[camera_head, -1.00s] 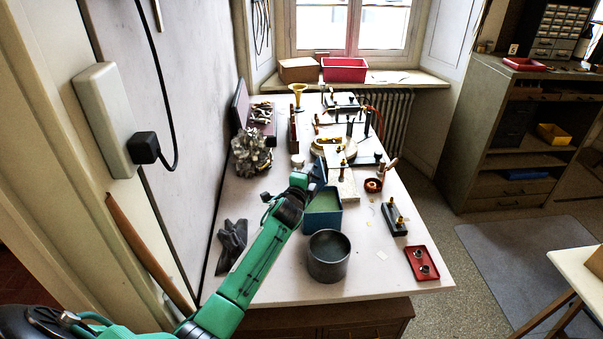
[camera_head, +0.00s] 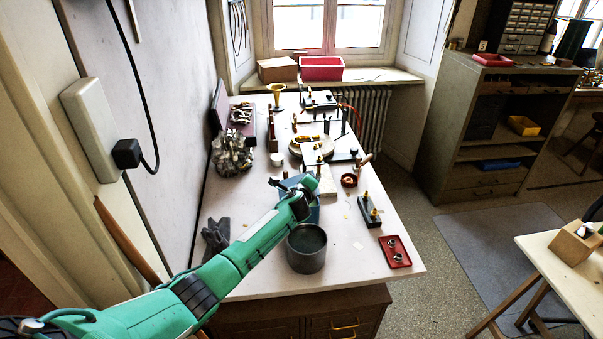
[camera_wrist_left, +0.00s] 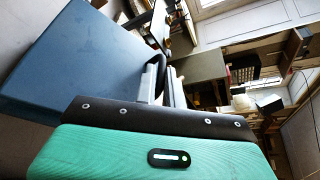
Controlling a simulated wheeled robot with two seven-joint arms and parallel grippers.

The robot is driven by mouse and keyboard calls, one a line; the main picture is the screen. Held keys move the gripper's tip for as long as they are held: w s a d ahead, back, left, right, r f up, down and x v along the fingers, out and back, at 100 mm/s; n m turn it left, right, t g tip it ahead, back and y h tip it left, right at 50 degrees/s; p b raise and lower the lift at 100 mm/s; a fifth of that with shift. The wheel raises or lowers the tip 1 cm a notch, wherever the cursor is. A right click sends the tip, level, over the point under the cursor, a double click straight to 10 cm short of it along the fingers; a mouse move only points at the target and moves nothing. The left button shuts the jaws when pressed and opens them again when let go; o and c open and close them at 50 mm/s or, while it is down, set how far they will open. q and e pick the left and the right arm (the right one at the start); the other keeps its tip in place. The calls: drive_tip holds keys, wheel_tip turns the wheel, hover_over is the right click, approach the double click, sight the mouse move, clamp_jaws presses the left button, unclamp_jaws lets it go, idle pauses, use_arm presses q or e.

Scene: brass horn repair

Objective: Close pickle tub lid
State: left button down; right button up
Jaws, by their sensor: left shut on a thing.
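The pickle tub (camera_head: 313,214) is blue and stands on the workbench behind a grey round pot. My left arm covers most of it in the head view. A broad flat blue panel, which looks like the tub's lid (camera_wrist_left: 70,55), fills the left of the left wrist view. My left gripper (camera_head: 312,188) is over the tub. In the left wrist view, its fingers (camera_wrist_left: 160,78) are shut at the panel's right edge, by a dark handle-like bar. The lid's exact angle and the tub's inside are hidden. My right gripper is not in view.
The grey pot (camera_head: 306,250) stands close in front of the tub. A red tray (camera_head: 395,252) and a dark block with brass knobs (camera_head: 369,210) are to the right.

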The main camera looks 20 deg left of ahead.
use_arm(q)
drive_tip(key=shift+w+d+f+m+g+y, duration=0.2)
drive_tip(key=shift+d+f+m, duration=0.2)
drive_tip(key=shift+f, duration=0.15)
drive_tip(key=shift+w+d+f+m+g+y, duration=0.1)
drive_tip(key=shift+w+d+f+m+g, duration=0.1)
drive_tip(key=shift+d+f+m, duration=0.3)
drive_tip(key=shift+a+f+b, duration=0.1)
drive_tip(key=shift+f+b, duration=0.3)
drive_tip(key=shift+f, duration=0.1)
drive_tip(key=shift+w+f, duration=0.1)
drive_tip(key=shift+f, duration=0.15)
drive_tip(key=shift+d, duration=0.2)
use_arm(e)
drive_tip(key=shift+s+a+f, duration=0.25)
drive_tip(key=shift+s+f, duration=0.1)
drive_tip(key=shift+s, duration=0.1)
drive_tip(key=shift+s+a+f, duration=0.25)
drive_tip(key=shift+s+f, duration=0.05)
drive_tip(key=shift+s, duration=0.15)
use_arm(q)
drive_tip(key=c, duration=1.5)
unclamp_jaws()
drive_tip(key=shift+w+d, duration=0.1)
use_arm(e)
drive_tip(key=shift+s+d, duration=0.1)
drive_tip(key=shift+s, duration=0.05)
